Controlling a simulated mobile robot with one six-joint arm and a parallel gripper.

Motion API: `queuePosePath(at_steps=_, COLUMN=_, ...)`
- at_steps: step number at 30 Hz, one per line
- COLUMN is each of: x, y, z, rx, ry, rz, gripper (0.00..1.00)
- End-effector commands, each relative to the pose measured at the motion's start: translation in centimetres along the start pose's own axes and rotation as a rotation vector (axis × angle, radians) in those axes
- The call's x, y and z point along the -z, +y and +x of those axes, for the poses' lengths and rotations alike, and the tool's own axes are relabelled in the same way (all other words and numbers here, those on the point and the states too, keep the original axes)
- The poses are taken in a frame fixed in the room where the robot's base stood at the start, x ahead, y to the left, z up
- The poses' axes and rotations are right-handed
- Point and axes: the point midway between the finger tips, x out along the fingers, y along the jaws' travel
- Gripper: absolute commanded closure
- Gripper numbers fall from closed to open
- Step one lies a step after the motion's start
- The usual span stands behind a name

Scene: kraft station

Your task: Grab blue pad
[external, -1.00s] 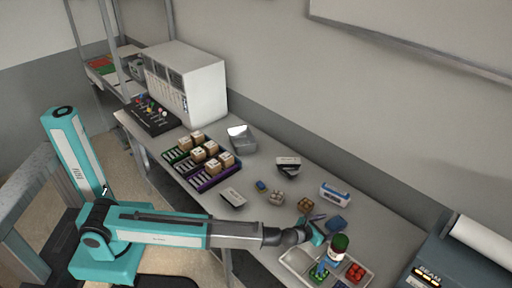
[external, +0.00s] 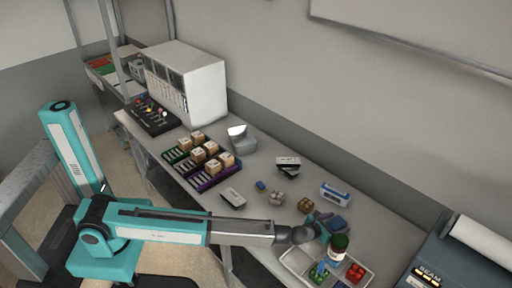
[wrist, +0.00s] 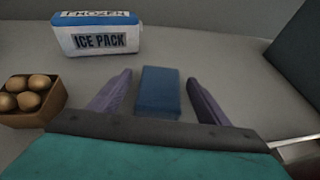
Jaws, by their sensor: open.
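The blue pad (wrist: 158,92) lies flat on the table, between the two purple fingers of my gripper (wrist: 160,98) in the wrist view. A gap shows on each side of the pad, so the open fingers do not touch it there. In the external view the blue pad (external: 338,226) shows only partly, beside my gripper (external: 330,224) and behind a bottle with a green cap.
An ice pack (wrist: 98,34) stands beyond the pad to the left. A small box of brown balls (wrist: 30,98) sits left of my gripper. A green-capped bottle (external: 339,243) and a sectioned tray (external: 294,257) are close to my gripper.

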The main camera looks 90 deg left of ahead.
Motion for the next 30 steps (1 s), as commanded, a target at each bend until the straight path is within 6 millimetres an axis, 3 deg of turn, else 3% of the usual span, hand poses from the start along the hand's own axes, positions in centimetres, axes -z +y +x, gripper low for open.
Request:
queuePosePath(at_steps=19, x=0.04, y=0.01, z=0.27, rx=0.0, ry=0.0, rz=0.0, gripper=0.3)
queuePosePath(at_steps=27, x=0.03, y=0.01, z=0.27, rx=0.0, ry=0.0, rz=0.0, gripper=0.73)
queuePosePath(at_steps=30, x=0.03, y=0.01, z=0.27, rx=0.0, ry=0.0, rz=0.0, gripper=0.74)
